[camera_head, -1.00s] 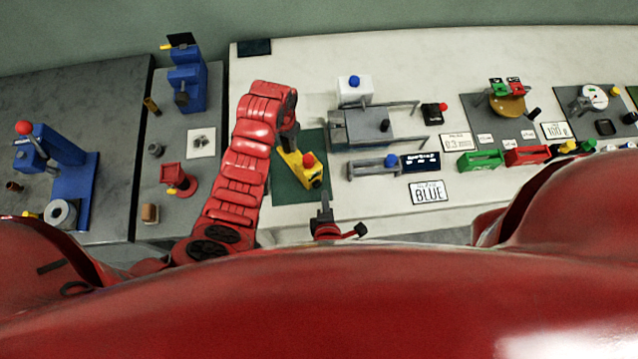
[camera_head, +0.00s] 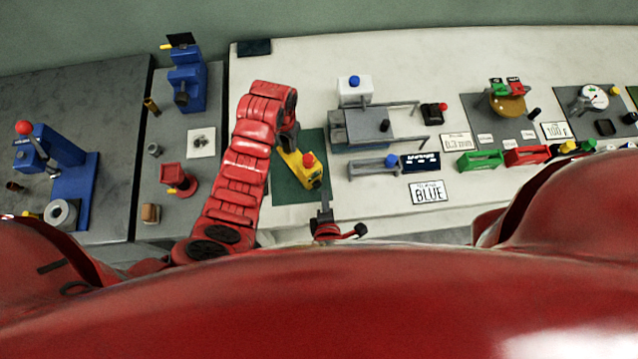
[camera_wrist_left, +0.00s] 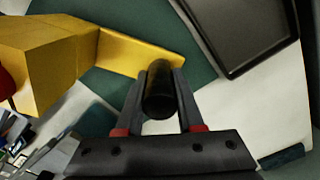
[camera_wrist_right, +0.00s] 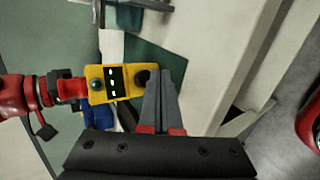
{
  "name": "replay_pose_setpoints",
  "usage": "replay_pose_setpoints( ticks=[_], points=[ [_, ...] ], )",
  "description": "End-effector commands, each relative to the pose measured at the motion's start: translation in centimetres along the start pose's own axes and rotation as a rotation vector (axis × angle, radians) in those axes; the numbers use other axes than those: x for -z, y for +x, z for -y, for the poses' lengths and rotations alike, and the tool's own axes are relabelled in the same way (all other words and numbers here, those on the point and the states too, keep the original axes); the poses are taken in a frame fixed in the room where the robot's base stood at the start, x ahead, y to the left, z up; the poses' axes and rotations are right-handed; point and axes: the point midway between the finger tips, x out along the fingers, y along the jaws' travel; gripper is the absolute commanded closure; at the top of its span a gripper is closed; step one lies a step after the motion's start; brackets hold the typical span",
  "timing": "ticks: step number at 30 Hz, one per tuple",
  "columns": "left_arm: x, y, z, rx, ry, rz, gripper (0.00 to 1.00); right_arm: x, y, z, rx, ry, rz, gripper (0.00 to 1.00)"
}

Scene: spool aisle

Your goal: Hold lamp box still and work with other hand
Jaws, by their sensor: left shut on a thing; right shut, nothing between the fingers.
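The yellow lamp box (camera_head: 298,168) with a red domed top (camera_head: 308,160) sits on a green mat (camera_head: 284,186). My left gripper (camera_head: 290,147) is at the box's far end. In the left wrist view its fingers (camera_wrist_left: 160,88) are shut on a black cylindrical post beside the yellow body (camera_wrist_left: 45,50). My right gripper (camera_head: 324,196) is at the near side of the box. In the right wrist view its fingertips (camera_wrist_right: 160,78) are shut and empty beside the box's yellow face (camera_wrist_right: 97,84), which bears a dark panel with white marks. I cannot tell whether they touch.
A grey vise-like fixture (camera_head: 362,130) and a blue-knobbed bar (camera_head: 372,167) stand right of the mat. A dark tray (camera_wrist_left: 240,30) shows in the left wrist view. Blue and red tools stand on the grey tables at left.

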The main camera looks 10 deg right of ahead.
Motion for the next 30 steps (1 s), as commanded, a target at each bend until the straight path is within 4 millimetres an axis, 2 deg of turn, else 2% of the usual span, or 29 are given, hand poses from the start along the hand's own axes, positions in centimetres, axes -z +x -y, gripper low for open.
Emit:
replay_pose_setpoints(
  ticks=[30],
  points=[
    [-0.03, 0.04, -0.01, 0.0, 0.0, 0.001, 1.0, 0.45, 0.6, -0.48, -0.001, 0.0, 0.0, 1.0]
  ],
)
